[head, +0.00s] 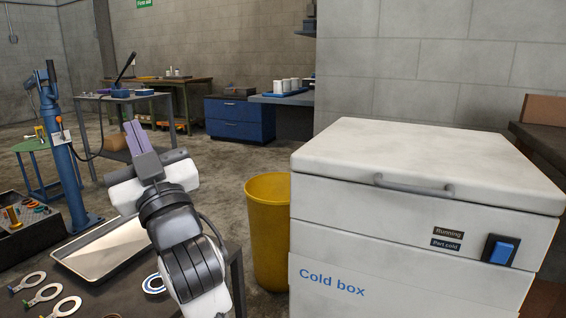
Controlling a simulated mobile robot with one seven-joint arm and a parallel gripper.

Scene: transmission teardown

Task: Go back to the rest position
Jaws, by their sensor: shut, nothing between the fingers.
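My gripper (134,137) shows in the head view at the left of centre, at the top of my raised white and dark grey arm. Its purple-grey fingers point up and away, close together and shut, with nothing between them. It is in the air above the dark table (110,292), apart from everything on it. My arm hides part of the table's right side.
A white cold box (400,222) with its lid closed and signs "Running" and "Part cold" fills the right. A yellow bin (268,235) stands left of it. The table holds a metal tray (87,262) and several rings. A blue press (68,170) stands behind.

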